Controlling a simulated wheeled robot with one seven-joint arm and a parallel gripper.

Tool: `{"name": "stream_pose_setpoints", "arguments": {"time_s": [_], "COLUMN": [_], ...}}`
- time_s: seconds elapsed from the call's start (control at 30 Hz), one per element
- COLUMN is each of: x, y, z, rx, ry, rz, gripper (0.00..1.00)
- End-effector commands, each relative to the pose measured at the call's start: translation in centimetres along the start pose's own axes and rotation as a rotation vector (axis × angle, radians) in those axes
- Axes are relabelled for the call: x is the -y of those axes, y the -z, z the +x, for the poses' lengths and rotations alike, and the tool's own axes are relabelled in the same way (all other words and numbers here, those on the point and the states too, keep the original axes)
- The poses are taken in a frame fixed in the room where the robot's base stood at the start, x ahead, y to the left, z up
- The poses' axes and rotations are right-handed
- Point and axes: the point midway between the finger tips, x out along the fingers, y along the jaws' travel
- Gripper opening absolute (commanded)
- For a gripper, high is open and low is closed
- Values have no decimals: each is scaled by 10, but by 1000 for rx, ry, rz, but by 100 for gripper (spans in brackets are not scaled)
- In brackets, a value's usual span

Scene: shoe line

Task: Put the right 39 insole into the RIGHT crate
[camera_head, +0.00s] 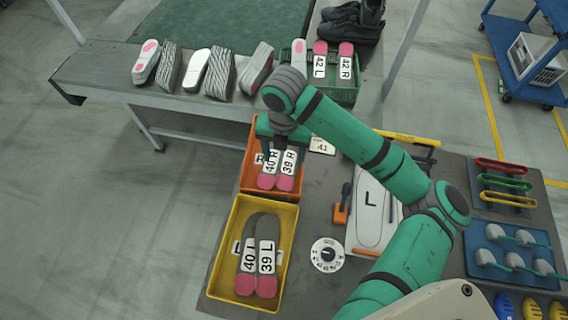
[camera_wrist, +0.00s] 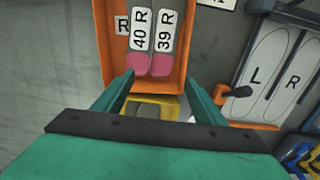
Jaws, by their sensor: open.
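The right 39 insole (camera_head: 286,168), marked "39 R" with a pink heel, lies in the orange crate (camera_head: 268,196) marked R. It is on the right, beside the similar "40 R" insole (camera_head: 267,181). In the wrist view, the 39 R insole (camera_wrist: 163,42) and the 40 R insole (camera_wrist: 139,40) lie side by side, heels toward me. My gripper (camera_head: 279,148) is over the orange crate. In the wrist view its fingers (camera_wrist: 158,84) are apart, with nothing held between them. My gripper hides part of the crate's far end in the head view.
A yellow crate (camera_head: 222,262) with a 40 insole and a 39 L insole stands in front of the orange one. A green crate (camera_head: 345,96) with 42 insoles is behind. A white dial (camera_head: 327,255) and an L-marked template (camera_head: 369,215) lie to the right.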

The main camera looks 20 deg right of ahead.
Motion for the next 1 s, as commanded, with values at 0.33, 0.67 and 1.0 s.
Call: {"name": "stream_pose_setpoints", "arguments": {"time_s": [0.33,0.67,1.0], "x": [0,0,-1], "y": [0,0,1], "z": [-23,-22,-22], "rx": [-1,-1,-1], "ry": [-1,0,0], "rz": [-1,-1,-2], "gripper": [64,64,64]}}
